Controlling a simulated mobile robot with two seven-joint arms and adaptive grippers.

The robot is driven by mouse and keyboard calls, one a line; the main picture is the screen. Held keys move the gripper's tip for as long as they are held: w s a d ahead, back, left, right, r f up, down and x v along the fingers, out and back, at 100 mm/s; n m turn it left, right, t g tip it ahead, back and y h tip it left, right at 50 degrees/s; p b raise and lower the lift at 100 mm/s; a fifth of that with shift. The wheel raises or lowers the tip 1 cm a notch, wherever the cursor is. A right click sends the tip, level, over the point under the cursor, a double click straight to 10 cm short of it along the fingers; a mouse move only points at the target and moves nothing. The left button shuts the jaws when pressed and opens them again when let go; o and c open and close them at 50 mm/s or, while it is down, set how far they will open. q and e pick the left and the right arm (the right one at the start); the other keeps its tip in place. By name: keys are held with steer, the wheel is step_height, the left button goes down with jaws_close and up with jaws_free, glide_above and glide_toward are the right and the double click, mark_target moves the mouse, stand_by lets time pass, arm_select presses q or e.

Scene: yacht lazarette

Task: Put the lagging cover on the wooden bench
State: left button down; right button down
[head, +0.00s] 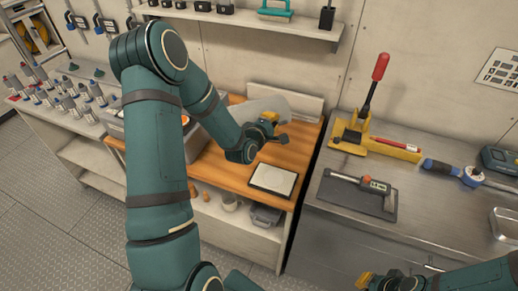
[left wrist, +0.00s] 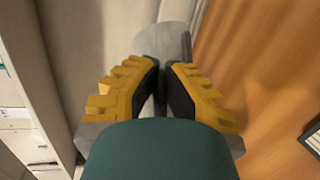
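The lagging cover (head: 262,104) looks like a long pale grey curved shell. It is at the back of the wooden bench (head: 215,160), partly hidden by my left arm. My left gripper (head: 268,124) is over the bench at the cover. In the left wrist view its two yellow fingers (left wrist: 165,75) have their dark pads close together, with the grey cover (left wrist: 163,42) between and beyond them. Whether the cover touches the bench top is hidden. My right gripper (head: 368,282) shows only partly at the bottom edge, and its opening is unclear.
A framed white plate (head: 273,180) lies on the bench's front right. A pale backboard (head: 300,104) stands behind. Right of a gap is a grey counter (head: 330,222) with a yellow tool with a red handle (head: 375,80) and a flat grey device (head: 358,195). A shelf (head: 250,22) hangs above.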

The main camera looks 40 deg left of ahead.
arm_select(q)
steer(key=shift+y, duration=0.3)
step_height(320, 180, down, 10)
steer(key=shift+f+b, duration=0.1)
steer(key=shift+b, duration=0.35)
steer(key=c, duration=1.1)
jaws_free()
steer(key=shift+c, duration=0.2)
steer(key=v, duration=1.2)
